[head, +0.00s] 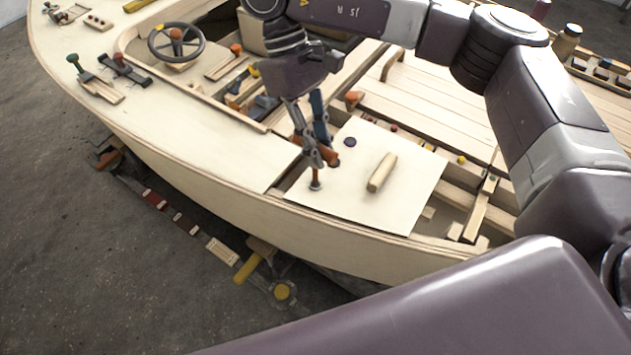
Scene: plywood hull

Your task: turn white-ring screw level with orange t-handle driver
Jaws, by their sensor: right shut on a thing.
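My right gripper (317,152) is shut on the orange T-handle driver (331,158). The driver's crossbar shows on both sides of the fingers. Its shaft points down, close to upright, onto the pale plywood panel (367,205) near the panel's left corner. A small dark grey round piece (315,186) is at the foot of the shaft. The white-ring screw cannot be made out; the driver's foot may cover it. I cannot tell how far a screw stands out there. My left gripper is not in view.
A wooden block (382,172) and a dark purple round piece (350,142) are on the panel. Open hull framing (480,207) lies to the right. A steering wheel (176,42) and a green-knobbed tool (93,80) are on the left deck. My own arm link crosses the foreground.

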